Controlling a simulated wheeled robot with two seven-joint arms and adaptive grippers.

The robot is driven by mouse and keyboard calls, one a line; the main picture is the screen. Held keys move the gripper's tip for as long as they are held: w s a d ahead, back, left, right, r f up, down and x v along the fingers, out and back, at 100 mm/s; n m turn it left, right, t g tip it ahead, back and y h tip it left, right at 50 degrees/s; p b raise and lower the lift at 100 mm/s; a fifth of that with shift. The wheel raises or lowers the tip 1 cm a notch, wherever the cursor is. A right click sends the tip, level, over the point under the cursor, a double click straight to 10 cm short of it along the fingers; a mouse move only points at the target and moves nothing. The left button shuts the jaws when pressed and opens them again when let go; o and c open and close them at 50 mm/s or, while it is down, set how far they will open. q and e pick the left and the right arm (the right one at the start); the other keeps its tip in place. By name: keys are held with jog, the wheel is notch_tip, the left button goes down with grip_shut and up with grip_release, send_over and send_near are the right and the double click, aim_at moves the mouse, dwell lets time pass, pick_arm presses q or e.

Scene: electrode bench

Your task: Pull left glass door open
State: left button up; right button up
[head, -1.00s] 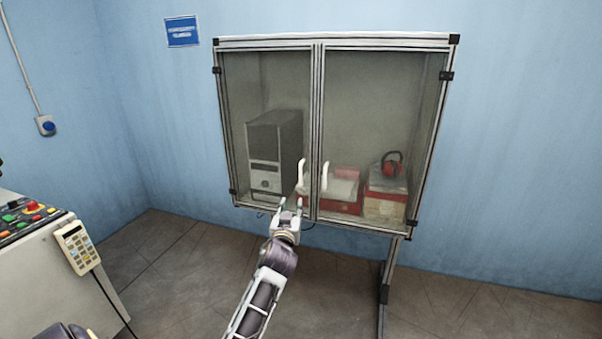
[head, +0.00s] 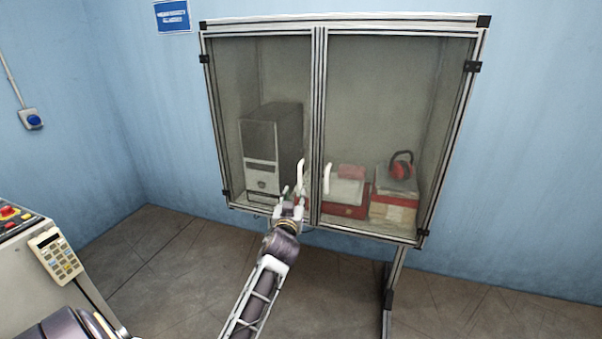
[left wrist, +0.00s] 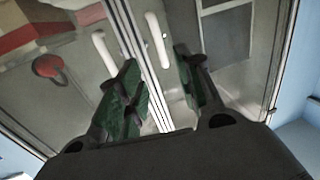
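The left glass door (head: 226,85) of the wall-side cabinet is shut, with an aluminium frame and a white bar handle (head: 300,174) low on its inner edge. The same handle shows in the left wrist view (left wrist: 158,38), lying between the lines of the two fingers. My left gripper (head: 291,194) is just below and in front of that handle in the head view. Its green-padded fingers (left wrist: 160,82) are apart and nothing is clamped between them; I cannot tell whether they touch the handle. My right gripper is not in view.
The right glass door (head: 400,100) is shut, its white handle (head: 326,178) close beside the left one. Behind the glass are a computer tower (head: 270,150), boxes and red ear defenders (head: 401,165). A control console (head: 35,290) stands at left. The floor before the cabinet is clear.

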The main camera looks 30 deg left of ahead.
pick_arm(q)
send_near(299, 176)
jog(key=shift+x, duration=1.75)
jog(key=shift+p+x, duration=0.4)
jog(key=shift+x, duration=2.95)
jog(key=shift+w, duration=0.25)
grip_shut()
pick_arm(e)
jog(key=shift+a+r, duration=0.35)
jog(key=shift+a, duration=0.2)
